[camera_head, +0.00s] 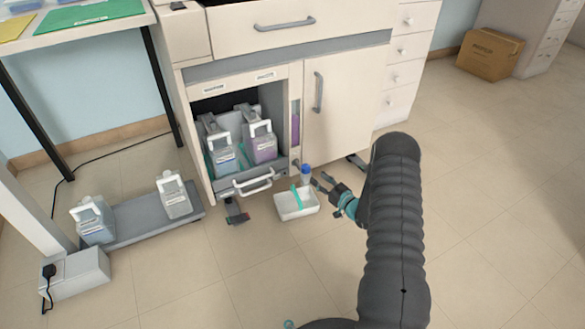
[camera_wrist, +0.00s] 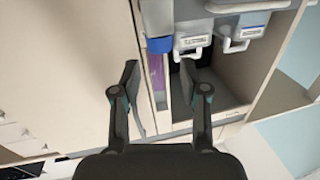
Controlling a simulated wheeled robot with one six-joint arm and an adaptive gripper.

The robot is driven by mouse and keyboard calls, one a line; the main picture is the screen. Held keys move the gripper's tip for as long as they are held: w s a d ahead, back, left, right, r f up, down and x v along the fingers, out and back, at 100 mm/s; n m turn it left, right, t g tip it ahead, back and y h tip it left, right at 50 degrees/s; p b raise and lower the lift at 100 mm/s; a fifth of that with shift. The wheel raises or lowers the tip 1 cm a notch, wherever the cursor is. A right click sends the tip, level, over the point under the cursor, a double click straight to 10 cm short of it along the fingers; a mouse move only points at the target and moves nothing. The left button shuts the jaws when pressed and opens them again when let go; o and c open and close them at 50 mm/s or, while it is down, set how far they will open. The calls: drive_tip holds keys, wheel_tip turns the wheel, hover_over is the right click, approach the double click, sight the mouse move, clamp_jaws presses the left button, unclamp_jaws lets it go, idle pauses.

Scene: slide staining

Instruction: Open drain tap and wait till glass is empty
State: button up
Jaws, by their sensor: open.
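The upright sight glass (camera_head: 296,122) is a narrow strip in the cabinet front, right of the open compartment. Purple liquid fills its lower part, with a paler part above. It also shows purple in the wrist view (camera_wrist: 157,78). A small blue-topped piece (camera_head: 306,169) is below the glass, just above the white tray; I cannot tell whether it is the tap. It also shows in the wrist view (camera_wrist: 160,45). My gripper (camera_head: 318,182) is open and empty, low before the cabinet, right of this piece. Its fingers (camera_wrist: 160,75) stand apart in the wrist view.
A white tray (camera_head: 284,211) with a teal strip lies on the floor below. Jugs (camera_head: 222,157) stand in the open compartment. A handled panel (camera_head: 226,190) is at its front. More jugs (camera_head: 174,201) stand on a low grey platform (camera_head: 147,229) at left. Floor at right is clear.

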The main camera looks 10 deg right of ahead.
sight(303, 166)
drive_tip(key=b+x, duration=0.1)
drive_tip(key=x, duration=0.9)
drive_tip(key=shift+w+a, duration=0.15)
drive_tip(key=shift+w, duration=0.1)
